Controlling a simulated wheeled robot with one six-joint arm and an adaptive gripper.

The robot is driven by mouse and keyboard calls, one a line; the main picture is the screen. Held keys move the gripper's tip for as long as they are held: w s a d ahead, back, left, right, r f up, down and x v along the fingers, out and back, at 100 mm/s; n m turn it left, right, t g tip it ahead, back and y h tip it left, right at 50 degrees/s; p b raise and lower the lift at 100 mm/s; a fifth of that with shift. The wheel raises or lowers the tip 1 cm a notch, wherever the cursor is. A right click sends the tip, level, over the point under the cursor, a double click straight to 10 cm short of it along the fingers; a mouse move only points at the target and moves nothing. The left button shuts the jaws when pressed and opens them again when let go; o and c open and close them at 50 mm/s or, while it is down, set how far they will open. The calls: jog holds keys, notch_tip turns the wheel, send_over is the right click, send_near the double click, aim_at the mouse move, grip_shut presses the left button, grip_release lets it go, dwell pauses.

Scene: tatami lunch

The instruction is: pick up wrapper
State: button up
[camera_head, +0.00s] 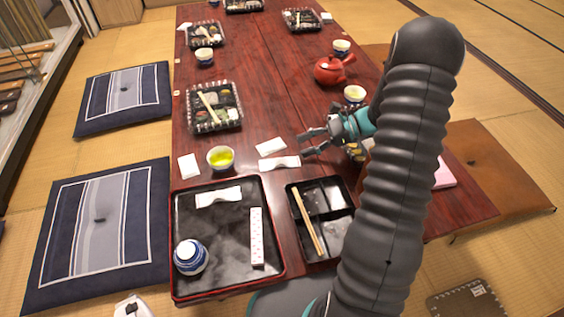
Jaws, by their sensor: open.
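A white strip that looks like a crumpled wrapper (279,163) lies on the red-brown table just left of my gripper. A similar white wrapper (218,197) lies on the large black tray (186,293) in front, and a long patterned white paper sleeve (257,237) lies on that tray too. The picture does not show which one is meant. My gripper (302,146) is open and empty, its fingers pointing left, close to the nearer strip's right end. I cannot tell its height above the table. My arm hides part of the table at right.
A cup of green tea (221,158), flat white papers (188,166) (271,146) and a bento box (214,121) are nearby. A blue-patterned cup (190,257) stands on the tray. A divided black box (329,196) holds chopsticks (308,222). A red teapot (330,70) stands farther back.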

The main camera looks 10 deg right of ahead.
aim_at(281, 158)
jog(key=x, duration=0.4)
jog(key=shift+s+f+b+x, duration=0.1)
jog(key=shift+f+b+x, duration=0.1)
jog(key=shift+x, duration=0.7)
jog(key=shift+s+f+b+x, duration=0.15)
jog(key=shift+x, duration=0.75)
jog(key=shift+s+f+b+x, duration=0.1)
jog(key=shift+f+b+x, duration=0.1)
jog(key=shift+x, duration=0.7)
jog(key=shift+d, duration=0.2)
jog(key=c, duration=0.8)
